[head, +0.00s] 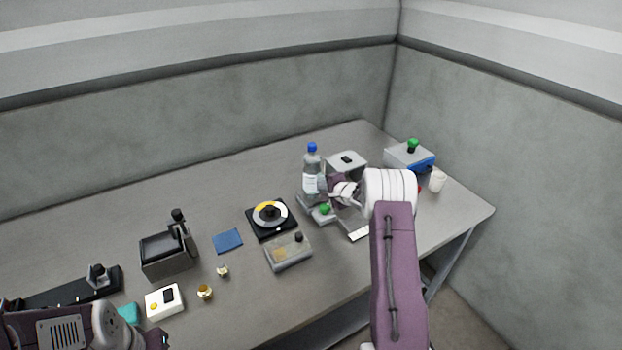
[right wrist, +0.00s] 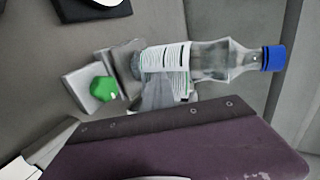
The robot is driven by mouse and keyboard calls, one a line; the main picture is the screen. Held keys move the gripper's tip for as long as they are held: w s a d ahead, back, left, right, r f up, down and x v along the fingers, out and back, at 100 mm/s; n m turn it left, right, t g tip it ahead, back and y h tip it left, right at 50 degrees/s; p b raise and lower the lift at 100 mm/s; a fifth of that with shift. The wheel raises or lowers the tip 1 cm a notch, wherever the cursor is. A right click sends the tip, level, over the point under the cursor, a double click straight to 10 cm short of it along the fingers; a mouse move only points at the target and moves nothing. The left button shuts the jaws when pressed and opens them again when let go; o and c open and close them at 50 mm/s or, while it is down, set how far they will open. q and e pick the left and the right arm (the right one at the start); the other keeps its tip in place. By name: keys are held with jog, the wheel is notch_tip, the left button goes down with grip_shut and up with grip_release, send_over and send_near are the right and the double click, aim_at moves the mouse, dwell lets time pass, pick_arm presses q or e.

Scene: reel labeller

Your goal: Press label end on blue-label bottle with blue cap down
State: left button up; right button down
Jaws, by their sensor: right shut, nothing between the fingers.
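The clear bottle (head: 312,165) with a blue cap stands upright on a small grey stand (head: 308,207) on the bench. It has a white label with print (head: 310,184) around its lower part. In the right wrist view the bottle (right wrist: 210,62) lies sideways across the picture, with its label (right wrist: 165,70) showing. My right gripper (head: 334,188) is shut and empty, right beside the bottle at label height. I cannot tell whether it touches the label.
A green button (head: 324,209) sits in front of the bottle; it also shows in the right wrist view (right wrist: 103,89). A black turntable (head: 271,219), a clear-lidded box (head: 289,252) and a blue cloth (head: 228,241) lie left. A white cup (head: 437,181) stands right.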

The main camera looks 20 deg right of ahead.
pick_arm(q)
jog(key=shift+r+p, duration=2.6)
dwell(5.4)
